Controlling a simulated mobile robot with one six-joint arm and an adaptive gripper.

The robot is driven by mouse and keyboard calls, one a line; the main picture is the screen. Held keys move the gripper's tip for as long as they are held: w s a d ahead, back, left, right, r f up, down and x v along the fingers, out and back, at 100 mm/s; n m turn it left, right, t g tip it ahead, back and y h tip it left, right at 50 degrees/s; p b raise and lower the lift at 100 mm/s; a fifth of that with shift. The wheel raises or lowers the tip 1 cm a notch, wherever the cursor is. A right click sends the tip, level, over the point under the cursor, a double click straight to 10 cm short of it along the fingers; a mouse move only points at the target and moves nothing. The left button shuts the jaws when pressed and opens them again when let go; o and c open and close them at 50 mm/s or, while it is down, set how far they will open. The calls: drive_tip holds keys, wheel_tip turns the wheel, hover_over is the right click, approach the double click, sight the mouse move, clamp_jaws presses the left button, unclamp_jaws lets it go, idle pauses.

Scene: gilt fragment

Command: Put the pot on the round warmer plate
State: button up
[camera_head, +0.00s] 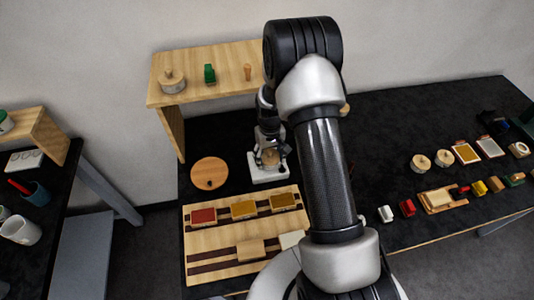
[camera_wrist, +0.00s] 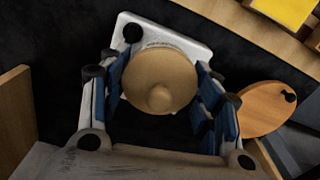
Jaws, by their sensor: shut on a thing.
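The pot shows as a round wooden lid with a knob (camera_wrist: 160,85) in the wrist view; its body is mostly hidden below the lid. It also shows in the head view (camera_head: 270,158). My gripper (camera_wrist: 162,98) is shut on the pot, with blue finger pads at its left and right sides; it also shows in the head view (camera_head: 269,150). Under the pot is a white square-based warmer (camera_wrist: 195,48) with a black knob, also in the head view (camera_head: 268,178). Its round plate is hidden by the pot. I cannot tell whether the pot touches it.
A round wooden board (camera_head: 209,173) with a dark hole lies left of the warmer. A wooden tray with coloured blocks (camera_head: 225,258) lies in front. A wooden shelf (camera_head: 215,60) stands behind, bearing a lidded pot (camera_head: 172,81). My arm hides part of the table.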

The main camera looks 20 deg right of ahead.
sight(267, 155)
drive_tip(key=w, duration=0.4)
drive_tip(key=shift+d+f, duration=0.1)
drive_tip(key=shift+d, duration=0.3)
wheel_tip(267, 155, down, 3)
drive_tip(key=shift+f, duration=0.2)
drive_tip(key=shift+r, duration=0.1)
drive_tip(key=o, duration=0.8)
drive_tip(key=shift+f+b, duration=0.25)
drive_tip(key=shift+b, duration=0.15)
drive_tip(key=o, duration=0.5)
drive_tip(key=shift+r, duration=0.2)
wheel_tip(267, 155, up, 12)
drive_tip(key=p, duration=0.1)
